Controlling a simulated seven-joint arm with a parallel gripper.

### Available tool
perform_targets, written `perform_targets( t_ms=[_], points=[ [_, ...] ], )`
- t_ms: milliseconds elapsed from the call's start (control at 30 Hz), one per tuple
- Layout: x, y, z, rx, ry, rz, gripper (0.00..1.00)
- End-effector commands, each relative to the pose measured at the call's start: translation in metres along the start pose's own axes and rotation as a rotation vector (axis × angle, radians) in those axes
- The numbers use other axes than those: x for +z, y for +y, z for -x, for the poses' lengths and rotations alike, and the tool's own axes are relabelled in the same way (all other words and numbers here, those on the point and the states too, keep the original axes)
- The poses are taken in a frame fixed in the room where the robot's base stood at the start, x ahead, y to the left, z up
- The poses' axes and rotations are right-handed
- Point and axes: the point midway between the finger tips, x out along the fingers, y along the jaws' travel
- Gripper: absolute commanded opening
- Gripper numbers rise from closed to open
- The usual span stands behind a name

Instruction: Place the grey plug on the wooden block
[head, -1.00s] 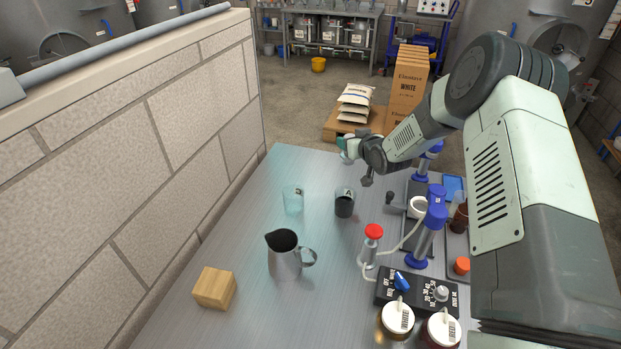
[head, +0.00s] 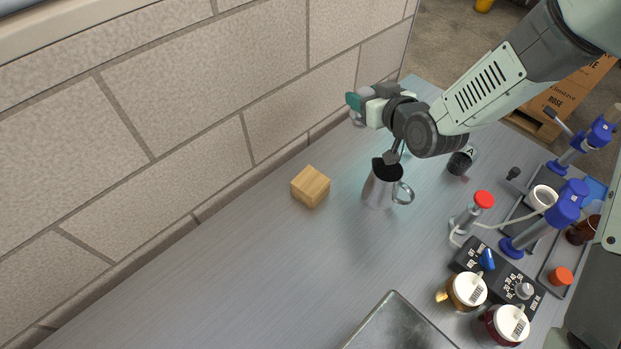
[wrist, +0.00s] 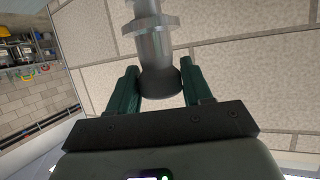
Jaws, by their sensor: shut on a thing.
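The grey plug (wrist: 153,45), a metallic piece with flanges and a dark rounded end, is held between the green fingers of my gripper (wrist: 158,82) in the wrist view. In the head view my gripper (head: 356,103) is near the wall, beyond and to the right of the wooden block, and apart from it. The wooden block (head: 310,187) is a pale cube standing on the metal bench near the wall, with its top bare. The plug is hard to make out in the head view.
A steel jug (head: 380,188) stands right of the block, below my arm. A dark cup marked A (head: 460,161) is farther right. The bench left of the block is clear.

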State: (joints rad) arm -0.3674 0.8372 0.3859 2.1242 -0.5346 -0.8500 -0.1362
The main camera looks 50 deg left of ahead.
Motion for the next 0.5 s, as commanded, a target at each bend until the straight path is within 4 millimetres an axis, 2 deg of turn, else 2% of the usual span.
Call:
perform_targets(
  t_ms=[33, 100, 200, 333, 500],
  points=[
    [-0.002, -0.028, 0.006, -0.042, -0.002, 0.018, 0.16],
    [-0.003, -0.060, 0.015, -0.091, -0.002, 0.040, 0.16],
    [-0.003, -0.097, 0.029, -0.149, -0.004, 0.065, 0.16],
    [-0.002, -0.128, 0.043, -0.199, -0.005, 0.090, 0.16],
    [0.007, -0.144, 0.048, -0.226, -0.008, 0.101, 0.16]
  ],
)
